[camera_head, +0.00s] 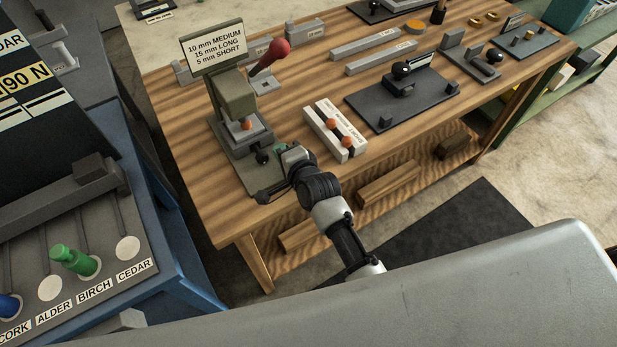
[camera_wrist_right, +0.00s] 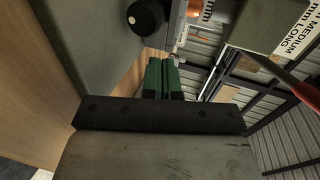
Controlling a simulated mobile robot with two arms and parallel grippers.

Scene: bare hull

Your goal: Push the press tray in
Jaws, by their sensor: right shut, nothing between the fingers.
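The press (camera_head: 232,95) stands at the near left of the wooden bench, with a red-knobbed lever (camera_head: 271,55) and a sign on top. An orange piece (camera_head: 247,124) shows under its head. The press tray's black knob (camera_head: 262,157) faces my right gripper (camera_head: 281,150); the rest of the tray is mostly hidden. In the right wrist view the knob (camera_wrist_right: 146,17) is beyond and slightly left of the green fingertips (camera_wrist_right: 163,78). The fingers are shut together and empty, close to the knob; I cannot tell whether they touch. My left gripper is not in view.
A pale block with orange-topped pieces (camera_head: 334,130) is just right of my right gripper. A dark fixture plate (camera_head: 430,98) lies farther right. A blue stand with a green peg (camera_head: 75,258) is at the left. Dark floor mat (camera_head: 450,230) is clear.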

